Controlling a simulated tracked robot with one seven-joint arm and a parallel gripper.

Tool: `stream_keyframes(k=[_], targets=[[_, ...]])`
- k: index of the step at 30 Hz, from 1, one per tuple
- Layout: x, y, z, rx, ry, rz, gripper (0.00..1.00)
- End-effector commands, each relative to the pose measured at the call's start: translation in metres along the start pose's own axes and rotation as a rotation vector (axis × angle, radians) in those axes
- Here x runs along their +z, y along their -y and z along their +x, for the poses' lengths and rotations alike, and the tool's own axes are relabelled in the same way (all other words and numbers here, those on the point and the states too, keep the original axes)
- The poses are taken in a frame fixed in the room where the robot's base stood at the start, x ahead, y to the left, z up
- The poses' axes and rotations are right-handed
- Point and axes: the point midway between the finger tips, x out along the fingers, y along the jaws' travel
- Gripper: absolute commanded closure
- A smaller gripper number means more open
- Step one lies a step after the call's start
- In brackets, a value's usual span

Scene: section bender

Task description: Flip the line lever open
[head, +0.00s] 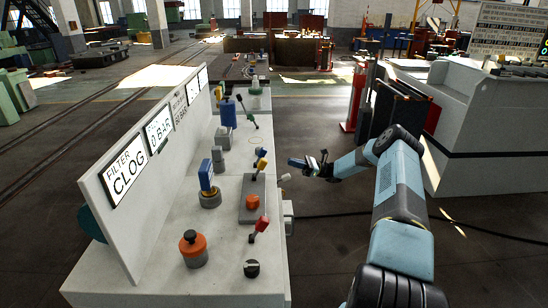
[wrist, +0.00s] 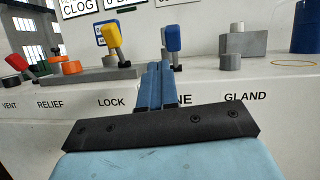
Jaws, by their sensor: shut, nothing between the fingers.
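The line lever has a blue handle (wrist: 172,38) on a short metal stem, just above a label that my fingers partly cover, leaving "NE" readable. In the wrist view it leans slightly, and my fingers hide part of its base. In the head view its small blue handle (head: 262,152) shows just beyond the yellow lever. My gripper (wrist: 158,66) is shut and empty, its blue fingers side by side, pointing at the console just below and left of the blue handle. In the head view my gripper (head: 292,162) is right of the levers, beyond the console's edge. Contact cannot be told.
The yellow lever (wrist: 110,36) stands close left, above "LOCK". The red lever (head: 262,224) and orange knob (head: 193,245) are nearer along the console (head: 225,280). A grey block (wrist: 250,43) is right of the line lever. The aisle right of the console is open floor.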

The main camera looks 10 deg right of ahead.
Motion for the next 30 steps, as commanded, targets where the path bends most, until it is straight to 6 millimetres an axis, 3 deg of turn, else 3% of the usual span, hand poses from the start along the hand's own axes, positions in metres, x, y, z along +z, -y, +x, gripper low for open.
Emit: stream_keyframes(k=[6,12,24,30], targets=[[-0.02,0.002,-0.03,-0.07,0.089,0.02,1.0],[-0.026,0.003,-0.039,-0.093,0.122,0.028,1.0],[-0.028,0.003,-0.035,-0.09,0.124,0.029,1.0],[-0.025,0.005,-0.019,-0.088,0.123,0.029,1.0]])
